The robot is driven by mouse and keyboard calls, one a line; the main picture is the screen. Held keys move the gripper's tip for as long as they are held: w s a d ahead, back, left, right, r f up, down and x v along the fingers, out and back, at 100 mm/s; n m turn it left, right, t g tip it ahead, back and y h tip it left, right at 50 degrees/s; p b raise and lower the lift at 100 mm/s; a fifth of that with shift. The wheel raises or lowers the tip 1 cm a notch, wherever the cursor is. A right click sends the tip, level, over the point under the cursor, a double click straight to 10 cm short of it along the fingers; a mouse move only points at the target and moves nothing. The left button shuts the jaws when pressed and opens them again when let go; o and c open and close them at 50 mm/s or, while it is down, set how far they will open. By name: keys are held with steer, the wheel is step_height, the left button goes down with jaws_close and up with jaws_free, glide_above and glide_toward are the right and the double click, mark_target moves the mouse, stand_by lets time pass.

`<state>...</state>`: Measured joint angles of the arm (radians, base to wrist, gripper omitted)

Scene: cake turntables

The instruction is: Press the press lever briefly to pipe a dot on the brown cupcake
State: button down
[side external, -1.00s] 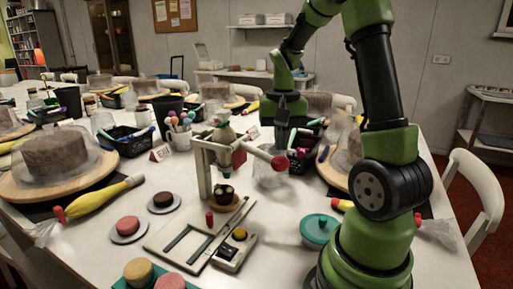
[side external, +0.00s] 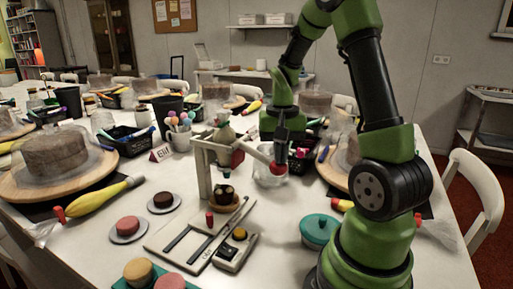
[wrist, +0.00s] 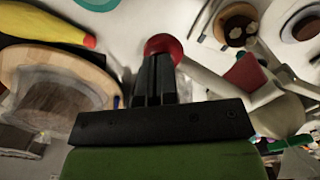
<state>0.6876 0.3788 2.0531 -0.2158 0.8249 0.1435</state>
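The press lever ends in a round red knob (side external: 278,168), on the right of the pale piping press (side external: 201,172). My gripper (side external: 279,150) points down with its fingers together, just above or touching the knob. In the wrist view the fingertips (wrist: 158,62) meet the edge of the red knob (wrist: 163,44); exact contact is hard to tell. A dark brown cupcake (side external: 224,198) with light spots on top sits under the press nozzle. It also shows in the wrist view (wrist: 237,30). Another brown cupcake (side external: 163,199) lies on a saucer to the left.
A pink cupcake (side external: 127,226) on a saucer and a teal tray (side external: 122,284) with cakes are at the front left. A teal lidded pot (side external: 318,230) stands near my base. A clear bowl (side external: 268,178) is behind the knob. A small box with a yellow button (side external: 239,234) lies in front.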

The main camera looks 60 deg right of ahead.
steer(key=shift+f, duration=1.25)
steer(key=shift+r, duration=0.45)
step_height(320, 180, up, 8)
steer(key=shift+r, duration=0.15)
